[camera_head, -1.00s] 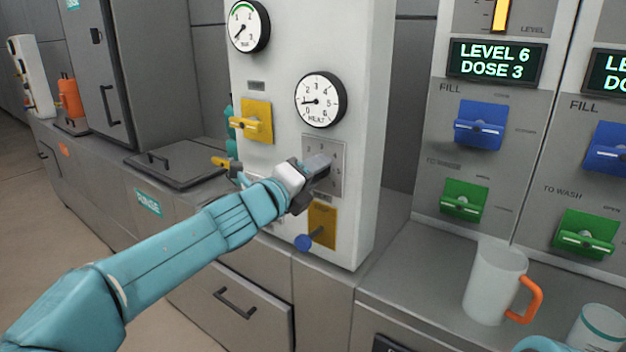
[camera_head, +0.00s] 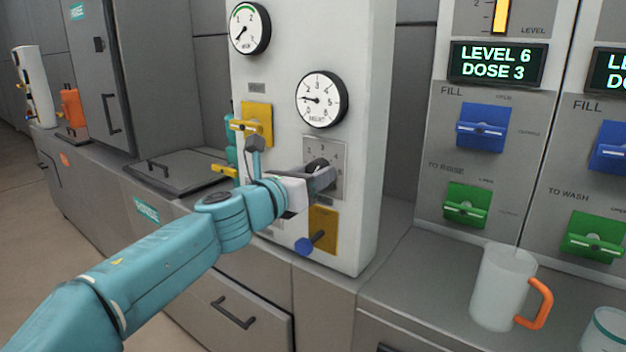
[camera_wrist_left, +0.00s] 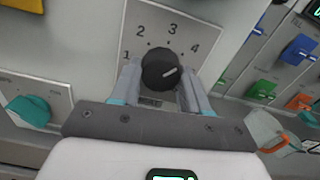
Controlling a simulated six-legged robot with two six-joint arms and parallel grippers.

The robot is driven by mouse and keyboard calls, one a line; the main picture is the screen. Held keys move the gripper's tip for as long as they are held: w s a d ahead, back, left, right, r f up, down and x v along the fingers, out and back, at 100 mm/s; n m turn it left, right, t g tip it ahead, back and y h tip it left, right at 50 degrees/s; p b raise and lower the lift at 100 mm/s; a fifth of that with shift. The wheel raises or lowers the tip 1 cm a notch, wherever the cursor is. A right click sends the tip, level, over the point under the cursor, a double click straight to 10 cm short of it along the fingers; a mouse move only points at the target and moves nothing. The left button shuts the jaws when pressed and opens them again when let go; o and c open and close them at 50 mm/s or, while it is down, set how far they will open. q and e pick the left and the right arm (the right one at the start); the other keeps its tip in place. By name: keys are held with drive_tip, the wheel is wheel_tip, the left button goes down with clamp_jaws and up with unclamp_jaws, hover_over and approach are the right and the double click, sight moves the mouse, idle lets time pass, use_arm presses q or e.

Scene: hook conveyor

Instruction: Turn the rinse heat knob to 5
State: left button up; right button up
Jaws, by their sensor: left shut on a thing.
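The rinse heat knob is a round black knob (camera_head: 316,165) with a white pointer line, on a grey numbered plate (camera_head: 338,152) on the white column. In the left wrist view the knob (camera_wrist_left: 160,66) sits between both fingers. Numerals 1 to 4 show around it; 5 is hidden there. The pointer slants right and slightly up in that view, roughly toward the right finger; its exact mark is unclear. My left gripper (camera_head: 322,176) is shut on the knob, and it also shows in the left wrist view (camera_wrist_left: 161,80). My right gripper is not in view.
A round gauge (camera_head: 321,99) is above the plate, its needle pointing left. A yellow valve handle (camera_head: 250,124) is at upper left, and a blue-tipped lever (camera_head: 304,245) is below my wrist. A mug with an orange handle (camera_head: 502,288) stands on the right counter.

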use_arm(q)
drive_tip(key=shift+w+f+m+b, duration=0.15)
drive_tip(key=shift+m+b, duration=0.45)
drive_tip(key=shift+m, duration=1.95)
drive_tip(key=shift+s+f+m+b, duration=0.15)
drive_tip(key=shift+m+b, duration=0.4)
drive_tip(key=shift+m, duration=2)
drive_tip(key=shift+w, duration=0.1)
drive_tip(key=o, duration=1.1)
drive_tip(key=shift+a+r, duration=0.1)
drive_tip(key=shift+c, duration=0.2)
drive_tip(key=shift+r, duration=0.1)
drive_tip(key=b+v, duration=0.3)
drive_tip(key=v, duration=1.3)
drive_tip(key=shift+b, duration=0.4)
